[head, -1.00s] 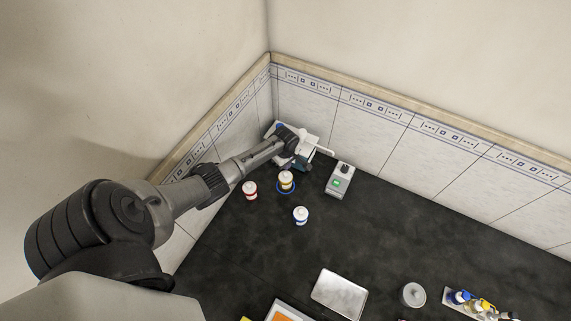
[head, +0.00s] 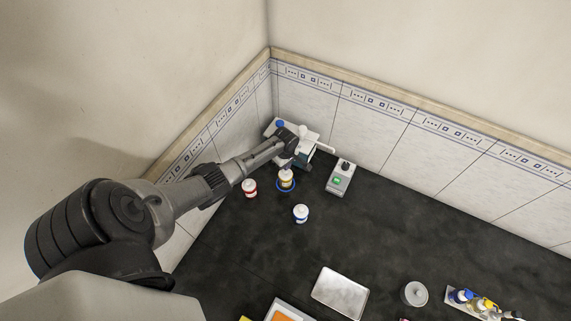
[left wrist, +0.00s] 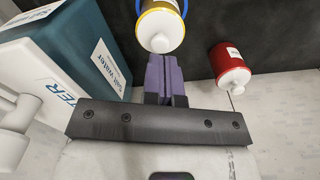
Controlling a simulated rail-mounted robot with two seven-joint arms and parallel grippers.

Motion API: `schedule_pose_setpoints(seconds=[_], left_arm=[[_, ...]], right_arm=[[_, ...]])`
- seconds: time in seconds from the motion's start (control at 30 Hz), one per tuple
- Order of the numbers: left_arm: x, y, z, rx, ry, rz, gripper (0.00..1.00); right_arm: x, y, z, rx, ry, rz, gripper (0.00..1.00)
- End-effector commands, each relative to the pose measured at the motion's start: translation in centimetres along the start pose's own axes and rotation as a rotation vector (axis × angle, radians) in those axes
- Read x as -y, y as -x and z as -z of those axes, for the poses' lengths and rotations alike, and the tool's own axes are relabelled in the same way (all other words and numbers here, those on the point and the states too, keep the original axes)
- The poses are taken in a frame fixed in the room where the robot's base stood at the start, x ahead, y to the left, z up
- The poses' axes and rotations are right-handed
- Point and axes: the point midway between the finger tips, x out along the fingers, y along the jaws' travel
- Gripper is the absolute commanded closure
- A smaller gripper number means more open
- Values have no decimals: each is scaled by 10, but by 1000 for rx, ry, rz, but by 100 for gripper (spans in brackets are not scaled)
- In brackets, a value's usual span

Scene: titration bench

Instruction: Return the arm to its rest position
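My left arm reaches from the left of the head view into the back corner of the bench. Its gripper is small and partly hidden there. In the left wrist view my left gripper (left wrist: 166,78) has its purple fingers together, with nothing seen between them. Ahead of the fingertips is a white-capped bottle with a yellow band (left wrist: 160,28); it also shows in the head view (head: 286,178) in a blue ring. A red bottle (left wrist: 230,65) stands to its right. A teal and white box marked "salt water" (left wrist: 85,50) is close on the left. My right gripper is not in view.
A grey device with a green light (head: 339,179) and a blue-banded bottle (head: 301,213) stand nearby. A metal tray (head: 339,292), a round lidded pot (head: 415,294) and a rack of bottles (head: 451,298) lie toward the front. Tiled walls close the corner. The middle bench is clear.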

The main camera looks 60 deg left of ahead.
Motion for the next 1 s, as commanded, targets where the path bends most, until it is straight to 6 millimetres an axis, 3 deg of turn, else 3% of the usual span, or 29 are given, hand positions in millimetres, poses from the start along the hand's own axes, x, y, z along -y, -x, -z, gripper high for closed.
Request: schedule_pose_setpoints(seconds=[1.0], left_arm=[[0, -26, 0, 0, -1, 0, 100]], right_arm=[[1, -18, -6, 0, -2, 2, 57]])
